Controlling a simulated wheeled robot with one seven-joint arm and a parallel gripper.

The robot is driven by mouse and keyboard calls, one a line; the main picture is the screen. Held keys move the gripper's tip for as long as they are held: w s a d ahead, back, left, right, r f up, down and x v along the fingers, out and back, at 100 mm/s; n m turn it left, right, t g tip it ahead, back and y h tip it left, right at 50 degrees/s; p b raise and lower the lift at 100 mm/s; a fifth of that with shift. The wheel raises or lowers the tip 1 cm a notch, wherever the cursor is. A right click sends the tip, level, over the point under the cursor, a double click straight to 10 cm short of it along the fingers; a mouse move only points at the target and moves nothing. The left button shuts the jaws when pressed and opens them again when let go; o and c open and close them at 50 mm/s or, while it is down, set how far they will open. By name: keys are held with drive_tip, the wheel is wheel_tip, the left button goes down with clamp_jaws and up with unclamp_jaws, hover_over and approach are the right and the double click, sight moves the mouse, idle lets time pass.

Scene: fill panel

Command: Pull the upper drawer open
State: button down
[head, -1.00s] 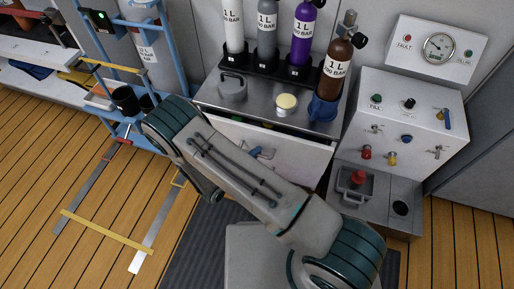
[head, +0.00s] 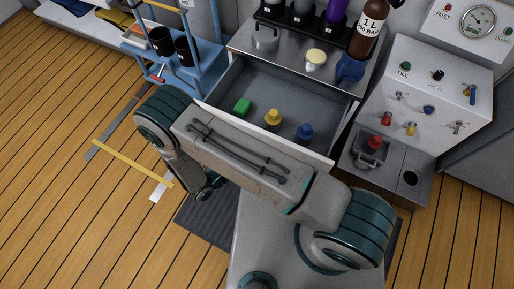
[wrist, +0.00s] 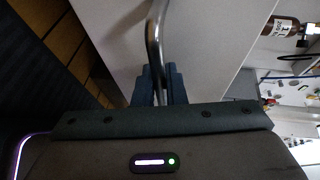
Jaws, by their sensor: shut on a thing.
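The upper drawer (head: 285,88) stands open below the steel counter in the head view. Inside it lie a green block (head: 242,107), a yellow-topped item (head: 273,117) and a blue-topped item (head: 304,132). In the wrist view the white drawer front (wrist: 205,45) fills the middle, with a curved metal bar handle (wrist: 155,40). My gripper (wrist: 159,86) is shut on that handle, its dark fingers on either side of the bar.
A white control panel (head: 425,95) stands at right. A blue cylinder rack (head: 205,60) stands at left.

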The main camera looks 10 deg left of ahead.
drive_tip(key=shift+s+a, duration=0.3)
drive_tip(key=shift+s, duration=0.2)
drive_tip(key=c, duration=1.5)
unclamp_jaws()
drive_tip(key=shift+d, duration=0.1)
drive_tip(key=p+v, duration=0.2)
drive_tip(key=v, duration=1.1)
drive_tip(key=shift+s+a+r, duration=0.2)
drive_tip(key=shift+s+a, duration=0.05)
